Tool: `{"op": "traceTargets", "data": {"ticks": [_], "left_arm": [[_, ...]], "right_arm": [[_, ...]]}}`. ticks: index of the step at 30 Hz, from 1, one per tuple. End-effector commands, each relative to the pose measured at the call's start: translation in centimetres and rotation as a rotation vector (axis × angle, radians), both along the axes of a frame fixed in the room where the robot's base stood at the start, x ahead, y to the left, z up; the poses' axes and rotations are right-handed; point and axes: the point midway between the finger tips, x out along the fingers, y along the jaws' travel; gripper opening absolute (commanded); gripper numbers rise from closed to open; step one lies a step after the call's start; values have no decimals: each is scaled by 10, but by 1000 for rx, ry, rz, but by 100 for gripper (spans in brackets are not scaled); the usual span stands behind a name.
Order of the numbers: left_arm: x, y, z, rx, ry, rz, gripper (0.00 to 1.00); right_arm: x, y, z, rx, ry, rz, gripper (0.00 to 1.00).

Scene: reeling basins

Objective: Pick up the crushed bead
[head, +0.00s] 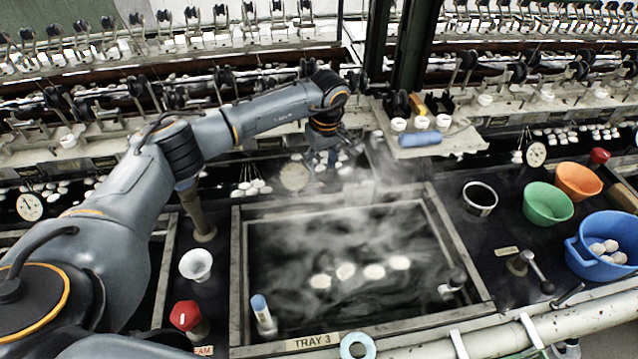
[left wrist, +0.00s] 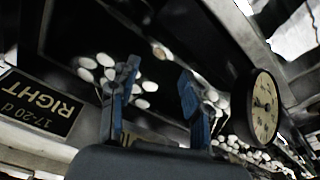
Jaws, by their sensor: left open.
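Several white, rounded pieces (head: 345,271) lie in a row in the dark, steaming basin of the tray marked TRAY 3 (head: 237,285). I cannot tell for sure which piece is the crushed bead. My left gripper (head: 328,160) is behind the basin, over the machine's rear ledge, apart from that row. In the left wrist view its two blue fingers (left wrist: 157,78) stand apart with nothing clearly held between them. White cocoons (left wrist: 106,60) show around and behind the fingers there. My right gripper is not in view.
A round gauge (left wrist: 263,106) and a RIGHT label (left wrist: 42,103) flank the left gripper. A white cup (head: 196,264), red knob (head: 185,315) and blue-capped bottle (head: 262,312) stand near the basin. Green (head: 547,204), orange (head: 578,181) and blue (head: 607,243) bowls stand right.

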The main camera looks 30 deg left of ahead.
Motion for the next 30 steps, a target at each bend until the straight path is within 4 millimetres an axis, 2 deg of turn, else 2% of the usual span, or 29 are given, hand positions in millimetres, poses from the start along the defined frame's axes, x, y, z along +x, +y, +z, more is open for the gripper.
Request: {"op": "traceTargets", "data": {"ticks": [5, 14, 23, 24, 30], "left_arm": [[0, 2, -13, 0, 2, 1, 48], [3, 6, -55, 0, 2, 1, 48], [4, 6, -60, 0, -1, 0, 48], [4, 6, -60, 0, -1, 0, 39], [4, 7, -60, 0, -1, 0, 13]], "right_arm": [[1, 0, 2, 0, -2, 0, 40], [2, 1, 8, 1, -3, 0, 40], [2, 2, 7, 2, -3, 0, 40], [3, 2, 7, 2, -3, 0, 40], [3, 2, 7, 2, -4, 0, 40]]}}
